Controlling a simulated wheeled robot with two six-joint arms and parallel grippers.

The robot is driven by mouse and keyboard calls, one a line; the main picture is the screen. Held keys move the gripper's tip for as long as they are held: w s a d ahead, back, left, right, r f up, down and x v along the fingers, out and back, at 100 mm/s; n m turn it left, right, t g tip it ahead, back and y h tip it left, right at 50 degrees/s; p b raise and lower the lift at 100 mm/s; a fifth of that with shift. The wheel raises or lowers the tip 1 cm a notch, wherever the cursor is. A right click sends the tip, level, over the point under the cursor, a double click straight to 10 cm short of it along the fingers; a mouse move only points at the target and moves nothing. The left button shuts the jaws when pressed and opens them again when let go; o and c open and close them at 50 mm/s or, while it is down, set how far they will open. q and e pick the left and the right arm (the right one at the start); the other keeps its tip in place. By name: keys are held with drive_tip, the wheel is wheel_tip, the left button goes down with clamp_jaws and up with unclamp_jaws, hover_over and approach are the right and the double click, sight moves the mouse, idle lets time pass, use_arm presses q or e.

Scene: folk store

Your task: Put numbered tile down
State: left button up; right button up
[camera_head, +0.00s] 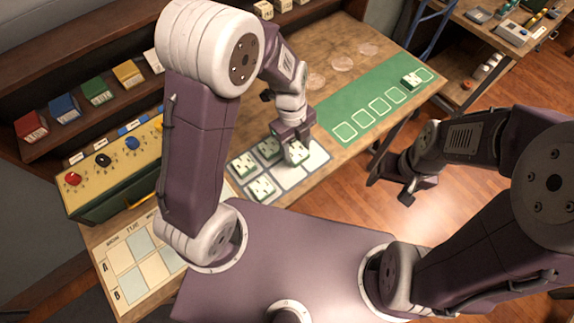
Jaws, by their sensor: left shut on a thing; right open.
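My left gripper (296,141) is shut on a numbered tile (298,153), a white and green block with dark marks. It holds the tile low over the grey mat (291,178) with white outlined squares; I cannot tell whether the tile touches the mat. Other tiles lie on this mat: one at the upper left (244,165), one at the lower left (260,189), and one partly shaded tile (268,149) beside the gripper. A green mat (338,111) with a row of outlined squares lies to the right, with one tile (411,81) near its far end. My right gripper (405,191) is open and empty, off the table's front edge.
A yellow panel (112,180) with coloured knobs stands at the left. A calendar-like board (125,268) lies at the lower left. Coloured boxes (97,91) sit on a shelf behind. Several squares of the green mat are bare. A second table (478,38) stands at the upper right.

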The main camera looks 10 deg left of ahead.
use_arm(q)
drive_tip(key=s+a+f, duration=0.1)
drive_tip(key=s+f, duration=0.1)
drive_tip(key=shift+s+a, duration=0.35)
drive_tip(key=shift+a, duration=0.05)
drive_tip(key=shift+f, duration=2.15)
drive_tip(key=o, duration=1.5)
drive_tip(key=shift+b, duration=0.3)
wheel_tip(320, 180, up, 12)
drive_tip(key=w+a+p, duration=0.1)
drive_tip(key=s+a+f+n+t, duration=0.1)
drive_tip(key=s+a+n, duration=0.1)
drive_tip(key=n, duration=1.1)
drive_tip(key=s+a+f+n+t+y, duration=0.1)
drive_tip(key=a+n, duration=0.4)
drive_tip(key=n, duration=0.8)
drive_tip(key=shift+s+a, duration=0.25)
drive_tip(key=shift+s, duration=0.5)
